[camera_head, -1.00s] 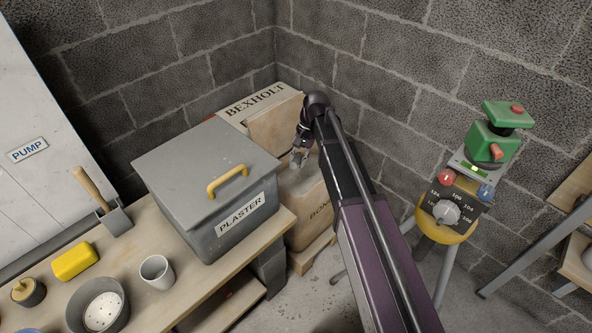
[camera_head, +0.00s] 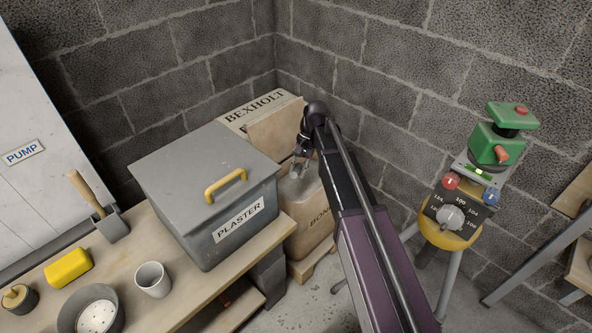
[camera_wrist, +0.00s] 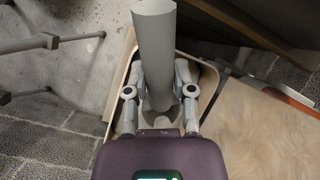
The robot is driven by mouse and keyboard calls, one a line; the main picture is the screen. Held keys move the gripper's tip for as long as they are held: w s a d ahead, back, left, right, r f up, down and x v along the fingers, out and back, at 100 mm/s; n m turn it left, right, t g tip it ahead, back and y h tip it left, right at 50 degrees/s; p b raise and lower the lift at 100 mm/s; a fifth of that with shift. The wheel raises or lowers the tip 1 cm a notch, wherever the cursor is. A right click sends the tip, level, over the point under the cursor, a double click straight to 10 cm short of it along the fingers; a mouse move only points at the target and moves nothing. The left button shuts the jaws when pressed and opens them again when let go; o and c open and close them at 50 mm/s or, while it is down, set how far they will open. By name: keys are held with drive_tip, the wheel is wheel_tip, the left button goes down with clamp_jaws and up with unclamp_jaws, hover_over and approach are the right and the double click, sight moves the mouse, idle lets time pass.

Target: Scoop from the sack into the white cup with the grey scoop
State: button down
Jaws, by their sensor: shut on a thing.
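My gripper (camera_wrist: 159,90) is shut on the grey scoop (camera_wrist: 154,42), whose long rounded body shows in the wrist view. A pale sack rim (camera_wrist: 122,85) shows beside the gripper in the wrist view. The white cup (camera_head: 152,283) stands upright on the bench, well left of my gripper.
The grey plaster bin (camera_head: 170,200) with a yellow handle stands between cup and sack. A yellow sponge (camera_head: 68,268), grey bowl (camera_head: 62,318) and wooden-handled tool (camera_head: 112,228) are on the bench. A Bexholt box (camera_head: 280,125) stands behind the sack; a green device (camera_head: 492,145) at right.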

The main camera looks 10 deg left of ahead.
drive_tip(key=w+f+t+b, duration=0.1)
drive_tip(key=w+f+b, duration=0.1)
drive_tip(key=f+b, duration=0.65)
drive_tip(key=w+f+t+b, duration=0.1)
drive_tip(key=w+f+b, duration=0.2)
drive_tip(key=f+b, duration=0.5)
drive_tip(key=s+r+t+p, duration=0.1)
drive_tip(key=r+p, duration=0.4)
drive_tip(key=s+r+t+p, duration=0.1)
drive_tip(key=s+r+p, duration=0.1)
drive_tip(key=r+p, duration=0.3)
drive_tip(key=s+r+t+p, duration=0.1)
drive_tip(key=r+p, duration=0.4)
drive_tip(key=p, duration=0.2)
drive_tip(key=shift+s+h, duration=0.35)
drive_tip(key=shift+h, duration=0.05)
drive_tip(key=shift+s+r+p, duration=0.15)
drive_tip(key=shift+r+p, duration=0.1)
drive_tip(key=shift+p, duration=0.05)
idle(0.7)
drive_tip(key=shift+s, duration=0.15)
idle(0.8)
